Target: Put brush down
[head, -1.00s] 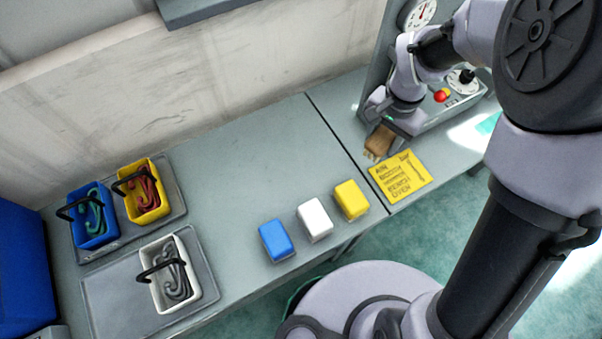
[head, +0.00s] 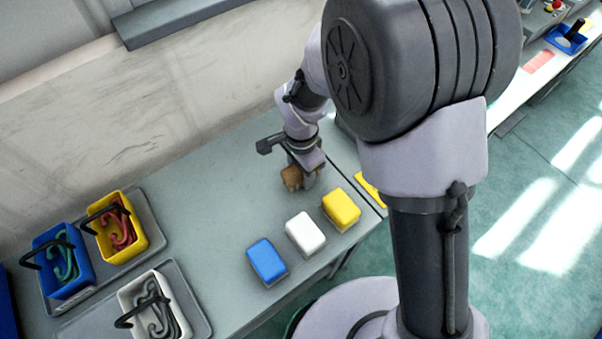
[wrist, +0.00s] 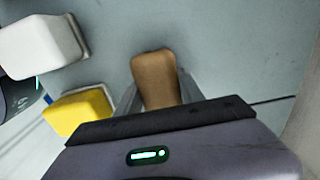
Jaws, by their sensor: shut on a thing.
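The brush shows as a tan-brown block (head: 292,178) at the end of my gripper (head: 304,178) in the head view. In the wrist view the brush (wrist: 156,79) sits between the two grey fingers of my gripper (wrist: 155,95), which is shut on it. The brush is over the grey table (head: 215,205), behind the white and yellow blocks. I cannot tell whether it touches the table top. The rest of the brush is hidden by the gripper.
Blue (head: 267,262), white (head: 305,235) and yellow (head: 341,209) blocks stand in a row along the front edge. Blue (head: 62,262), yellow (head: 116,228) and white (head: 157,306) bins of hooks stand on trays at left. The table middle is clear.

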